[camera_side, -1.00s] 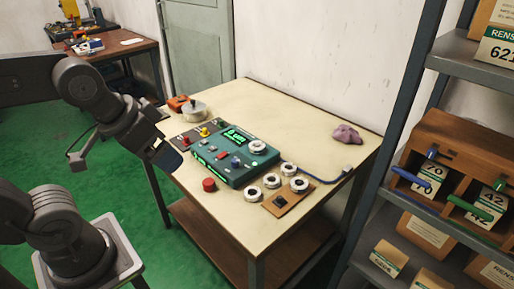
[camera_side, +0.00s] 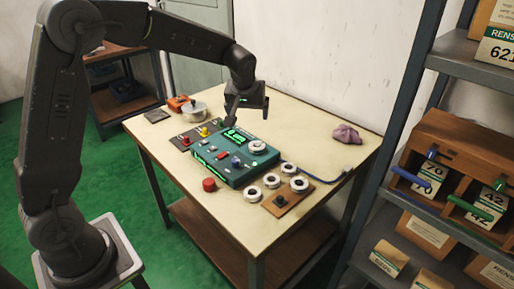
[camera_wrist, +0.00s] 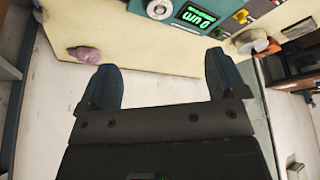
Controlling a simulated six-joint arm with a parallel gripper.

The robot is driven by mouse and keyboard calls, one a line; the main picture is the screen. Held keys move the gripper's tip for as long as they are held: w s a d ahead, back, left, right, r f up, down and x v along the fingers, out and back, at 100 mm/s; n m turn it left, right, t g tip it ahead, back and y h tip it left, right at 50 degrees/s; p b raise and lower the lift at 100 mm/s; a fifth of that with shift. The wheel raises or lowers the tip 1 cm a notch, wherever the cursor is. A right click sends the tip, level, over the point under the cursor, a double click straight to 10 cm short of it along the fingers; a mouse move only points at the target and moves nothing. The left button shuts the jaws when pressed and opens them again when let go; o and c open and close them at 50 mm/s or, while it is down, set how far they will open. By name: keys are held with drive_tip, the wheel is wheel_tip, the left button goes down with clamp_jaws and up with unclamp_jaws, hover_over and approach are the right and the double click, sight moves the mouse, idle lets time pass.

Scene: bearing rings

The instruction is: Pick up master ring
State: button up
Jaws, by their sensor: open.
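Several white rings with dark centres are in the side view. One ring (camera_side: 257,147) sits on the teal gauge box (camera_side: 228,165), and it also shows at the top edge of the wrist view (camera_wrist: 159,9). Other rings lie to the box's right, including a near ring (camera_side: 252,194), a middle ring (camera_side: 271,181) and a back ring (camera_side: 288,169). Another ring (camera_side: 299,184) is on the brown pad. I cannot tell by markings which is the master ring. My gripper (camera_side: 247,112) is open and empty, above and behind the gauge box, apart from all rings.
A brown pad (camera_side: 282,201) with a dark knob lies near the table's front edge. A red button (camera_side: 209,184) stands left of it. A purple cloth (camera_side: 345,135) lies at the back right. A pale bowl (camera_side: 194,112) stands at the back left. Shelving (camera_side: 400,120) borders the table's right.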

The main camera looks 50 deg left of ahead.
drive_tip(key=n, duration=0.2)
approach(257, 144)
wheel_tip(257, 144, down, 3)
drive_tip(key=shift+w+a+f+g, duration=0.1)
drive_tip(key=shift+w+f+g, duration=0.1)
drive_tip(key=shift+g, duration=0.1)
drive_tip(key=shift+y, duration=0.3)
drive_tip(key=shift+w+x, duration=0.2)
drive_tip(key=shift+x, duration=1.3)
drive_tip(key=shift+w+x, duration=0.15)
drive_tip(key=shift+x, duration=1.35)
drive_tip(key=shift+r, duration=0.1)
drive_tip(key=shift+r, duration=0.1)
drive_tip(key=c, duration=1.2)
